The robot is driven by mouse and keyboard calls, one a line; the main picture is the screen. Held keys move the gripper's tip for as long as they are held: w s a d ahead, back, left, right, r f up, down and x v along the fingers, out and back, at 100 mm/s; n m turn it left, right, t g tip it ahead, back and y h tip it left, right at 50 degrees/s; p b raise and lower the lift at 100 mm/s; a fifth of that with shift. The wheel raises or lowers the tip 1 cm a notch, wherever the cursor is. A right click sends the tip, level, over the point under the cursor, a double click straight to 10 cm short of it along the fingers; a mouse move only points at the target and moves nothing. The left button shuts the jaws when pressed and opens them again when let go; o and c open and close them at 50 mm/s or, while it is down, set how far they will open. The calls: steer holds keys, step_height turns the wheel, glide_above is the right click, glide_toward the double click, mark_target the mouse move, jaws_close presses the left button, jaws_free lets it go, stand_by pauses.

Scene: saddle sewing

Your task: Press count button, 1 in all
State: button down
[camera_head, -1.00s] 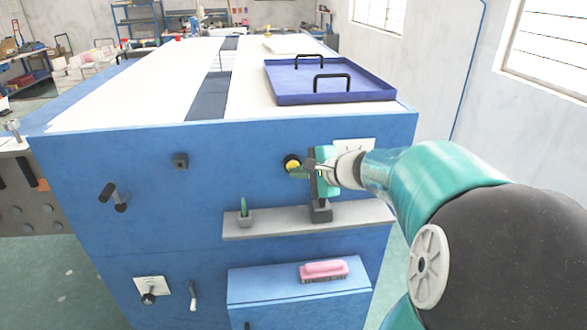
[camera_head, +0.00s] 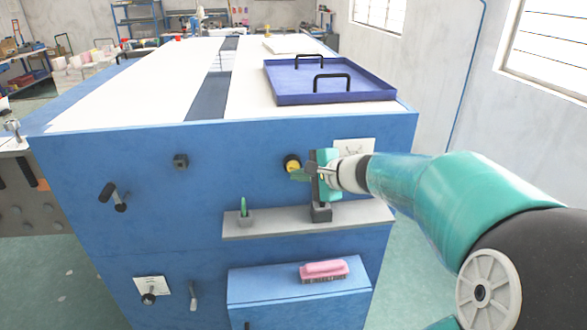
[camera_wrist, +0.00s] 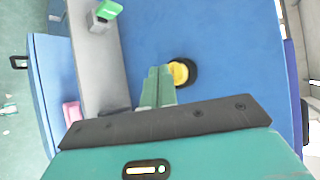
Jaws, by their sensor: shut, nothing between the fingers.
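The count button looks to be the round yellow button (camera_head: 292,164) in a black ring on the blue front panel (camera_head: 250,150) of the machine. It also shows in the wrist view (camera_wrist: 180,73), just right of my fingertips. My gripper (camera_head: 297,175) is shut and empty, its green fingers together (camera_wrist: 158,85). In the head view the fingertips overlap the lower edge of the button. I cannot tell whether they touch it.
A grey shelf (camera_head: 275,226) below the button holds a small grey holder with a green item (camera_head: 244,212). A pink brush (camera_head: 323,271) lies on a lower blue box. A blue tray (camera_head: 330,85) with black handles sits on top. A black knob (camera_head: 181,161) is left of the button.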

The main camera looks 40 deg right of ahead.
steer(key=shift+s+a, duration=0.1)
steer(key=s+a, duration=0.1)
steer(key=s, duration=0.1)
steer(key=s+a, duration=0.1)
steer(key=s, duration=0.1)
steer(key=shift+a, duration=0.4)
stand_by(0.9)
steer(key=s+a+n+g+y, duration=0.1)
steer(key=a+n+g+y, duration=0.25)
steer(key=a+n, duration=1)
steer(key=s+a+f+n+g+h, duration=0.2)
steer(key=s+a+n, duration=0.1)
steer(key=a, duration=0.3)
steer(key=s+a+f+n+g+h, duration=0.1)
steer(key=s+a+n+g+h, duration=0.1)
steer(key=s+a+n, duration=0.2)
steer(key=a, duration=0.3)
steer(key=shift+s+f+h, duration=0.25)
steer(key=shift+f+h, duration=0.1)
